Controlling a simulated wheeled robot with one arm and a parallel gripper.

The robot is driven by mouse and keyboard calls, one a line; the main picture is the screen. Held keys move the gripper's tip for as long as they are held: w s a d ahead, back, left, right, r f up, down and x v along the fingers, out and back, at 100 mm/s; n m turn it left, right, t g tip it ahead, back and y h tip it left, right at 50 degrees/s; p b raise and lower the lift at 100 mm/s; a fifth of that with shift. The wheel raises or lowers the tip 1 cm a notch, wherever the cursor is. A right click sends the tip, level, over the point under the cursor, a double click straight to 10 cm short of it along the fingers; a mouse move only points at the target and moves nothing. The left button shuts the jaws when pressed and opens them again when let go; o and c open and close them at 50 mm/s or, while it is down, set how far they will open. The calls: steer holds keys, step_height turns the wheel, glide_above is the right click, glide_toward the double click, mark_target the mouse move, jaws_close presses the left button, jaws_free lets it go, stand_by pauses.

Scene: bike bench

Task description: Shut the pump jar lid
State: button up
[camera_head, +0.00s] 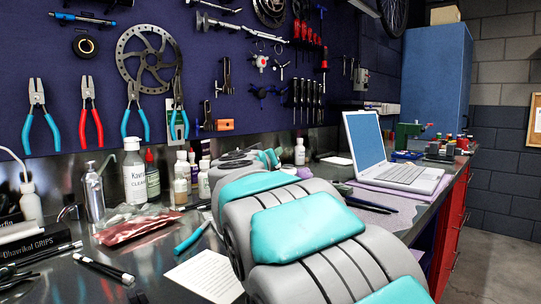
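A shiny metal pump jar (94,193) stands upright at the left of the bench, with a thin spout and rod at its top. Its lid is too small to make out as open or shut. Beside it, to the right, is a white pump-top bottle (134,178) labelled as cleaner. My grey and teal arm reaches from the bottom right over the bench toward the back wall, to the right of the jar and apart from it. I cannot make out my gripper's fingers; the arm's own links cover that area.
A red packet (138,228), a teal-handled tool (192,237) and a paper sheet (205,276) lie between the jar and my arm. Small bottles (181,180) stand along the back. A black grips box (30,242) lies at left. An open laptop (400,174) sits at right.

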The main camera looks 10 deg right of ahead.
jaws_close()
stand_by(0.3)
stand_by(0.3)
